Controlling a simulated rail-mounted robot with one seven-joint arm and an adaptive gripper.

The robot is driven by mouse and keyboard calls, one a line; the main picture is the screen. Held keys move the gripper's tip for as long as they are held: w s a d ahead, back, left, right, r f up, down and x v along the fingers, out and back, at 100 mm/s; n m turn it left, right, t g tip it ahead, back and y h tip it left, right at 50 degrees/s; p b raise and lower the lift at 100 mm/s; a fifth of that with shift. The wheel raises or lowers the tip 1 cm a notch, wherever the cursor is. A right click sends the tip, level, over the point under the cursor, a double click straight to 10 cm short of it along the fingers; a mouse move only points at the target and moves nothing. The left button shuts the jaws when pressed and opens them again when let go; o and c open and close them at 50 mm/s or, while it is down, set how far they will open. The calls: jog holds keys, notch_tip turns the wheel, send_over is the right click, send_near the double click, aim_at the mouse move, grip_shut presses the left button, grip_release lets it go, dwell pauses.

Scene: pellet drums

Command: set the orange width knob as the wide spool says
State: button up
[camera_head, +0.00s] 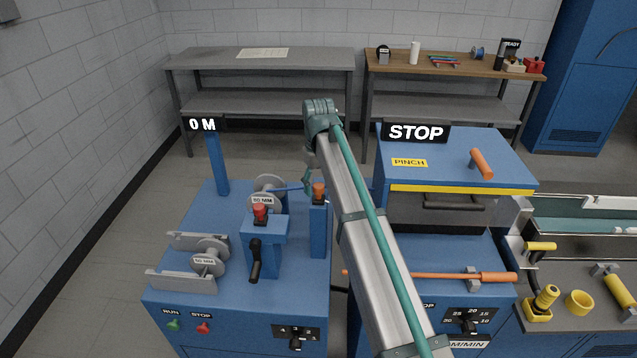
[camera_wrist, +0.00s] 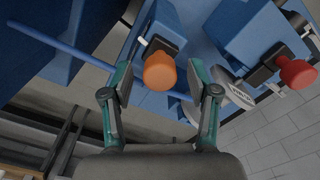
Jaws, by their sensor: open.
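The orange knob (camera_head: 319,190) tops a blue post on the blue machine in the head view. In the wrist view the orange knob (camera_wrist: 160,72) sits between my open fingers, with a gap on each side. My gripper (camera_wrist: 162,66) is empty; in the head view it hangs just left of the knob, partly hidden by my arm. One spool (camera_head: 267,188) stands behind the red knob with a small MM label, seemingly 60. Another spool (camera_head: 208,258) lies in a grey cradle, its MM label too small to read surely. I cannot tell which is wide.
A red knob (camera_head: 260,211) on a blue block stands left of the orange knob; it also shows in the wrist view (camera_wrist: 298,72). A black lever (camera_head: 255,260) is below it. A blue rod (camera_wrist: 75,52) passes near my fingers. A "0 M" display (camera_head: 203,124) stands behind.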

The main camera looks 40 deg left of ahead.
grip_shut()
jog(key=w+a, duration=0.1)
jog(key=w, duration=0.1)
jog(key=w+a, duration=0.2)
jog(key=w+a+b, duration=0.1)
jog(key=w+a, duration=0.1)
jog(key=w, duration=0.1)
jog(key=shift+w, duration=0.1)
jog(key=shift+d+r, duration=0.1)
grip_release()
dwell(0.4)
